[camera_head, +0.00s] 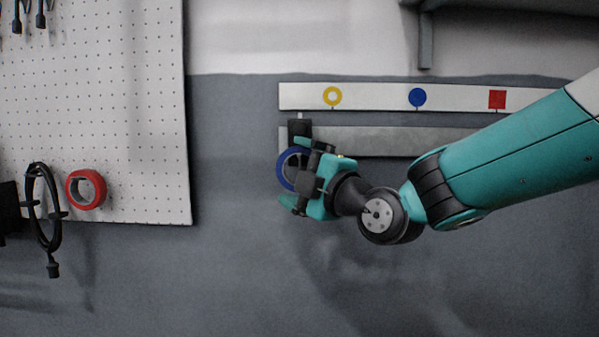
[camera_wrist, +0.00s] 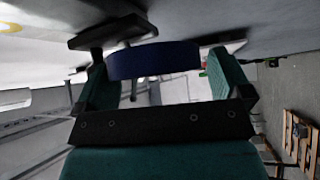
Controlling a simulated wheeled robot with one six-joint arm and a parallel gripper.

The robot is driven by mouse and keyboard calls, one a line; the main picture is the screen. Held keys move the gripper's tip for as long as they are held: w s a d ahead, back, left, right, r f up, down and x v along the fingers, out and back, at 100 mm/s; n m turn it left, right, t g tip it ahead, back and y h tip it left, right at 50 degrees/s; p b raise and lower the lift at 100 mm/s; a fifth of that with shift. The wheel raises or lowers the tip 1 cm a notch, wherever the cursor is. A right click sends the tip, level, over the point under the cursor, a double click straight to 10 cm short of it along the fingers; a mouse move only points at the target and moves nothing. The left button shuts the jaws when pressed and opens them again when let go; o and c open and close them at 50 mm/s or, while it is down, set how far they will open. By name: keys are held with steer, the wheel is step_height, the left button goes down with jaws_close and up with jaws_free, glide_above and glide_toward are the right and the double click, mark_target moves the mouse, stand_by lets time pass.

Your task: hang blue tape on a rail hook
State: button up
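The blue tape (camera_head: 284,172) is a ring just under a dark block (camera_head: 300,129) at the left end of the rail (camera_head: 375,141). My gripper (camera_head: 305,178) is at the tape, with a finger above and one below it. In the wrist view the tape (camera_wrist: 153,60) lies between my two fingers (camera_wrist: 163,80), close to the left one, with a thin gap at the right one. The gripper looks open around the tape. The hook itself is mostly hidden by the dark block and my gripper, so I cannot tell how the tape sits on it.
A white strip (camera_head: 450,97) above the rail bears a yellow ring (camera_head: 325,96), a blue disc (camera_head: 417,97) and a red square (camera_head: 497,99). A pegboard (camera_head: 130,100) at the left holds a red tape (camera_head: 72,188) and a black cable (camera_head: 32,205). The wall below is clear.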

steer(key=shift+d+r, duration=0.1)
steer(key=f+b+v, duration=0.1)
steer(key=b+v, duration=0.9)
steer(key=v, duration=0.7)
steer(key=s+a+f+m+g+h, duration=0.15)
steer(key=s+f+m+g, duration=0.25)
steer(key=f, duration=0.4)
steer(key=s+f+m+g+h, duration=0.3)
steer(key=f+m+g, duration=0.15)
steer(key=f, duration=0.35)
steer(key=s+d+f+m+g+h, duration=0.4)
steer(key=s+f+m, duration=0.4)
steer(key=s, duration=0.2)
steer(key=shift+d+g, duration=0.6)
steer(key=shift+g, duration=0.65)
steer(key=shift+f+h, duration=0.1)
steer(key=shift+h, duration=0.15)
steer(key=shift+c, duration=0.5)
